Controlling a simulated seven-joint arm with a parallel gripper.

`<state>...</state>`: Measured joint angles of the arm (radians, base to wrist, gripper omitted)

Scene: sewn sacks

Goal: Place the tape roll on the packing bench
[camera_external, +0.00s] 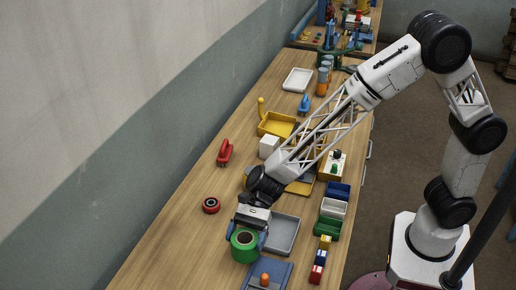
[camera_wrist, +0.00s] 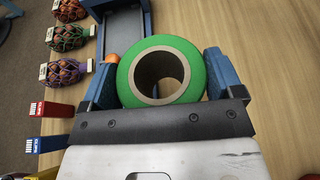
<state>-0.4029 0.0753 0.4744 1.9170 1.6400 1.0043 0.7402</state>
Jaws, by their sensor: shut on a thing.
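The tape roll, green with a brown core (camera_wrist: 195,75), sits between the two blue fingers of my gripper (camera_wrist: 160,62). My gripper is shut on its outer sides, and the hollow core faces the wrist camera. In the external view the green roll (camera_external: 245,256) hangs at my gripper (camera_external: 246,232), over the near part of the long wooden bench (camera_external: 165,250). The bench also shows in the wrist view (camera_wrist: 265,65). Whether the roll's underside touches the bench cannot be told.
A grey tray (camera_external: 292,232) lies right of the roll, and a blue holder (camera_external: 279,271) with an orange knob is in front. A red-and-black ring (camera_external: 211,205) and red clamp (camera_external: 225,152) stand left. Small coloured boxes (camera_external: 318,272) line the right edge. The near-left bench is clear.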

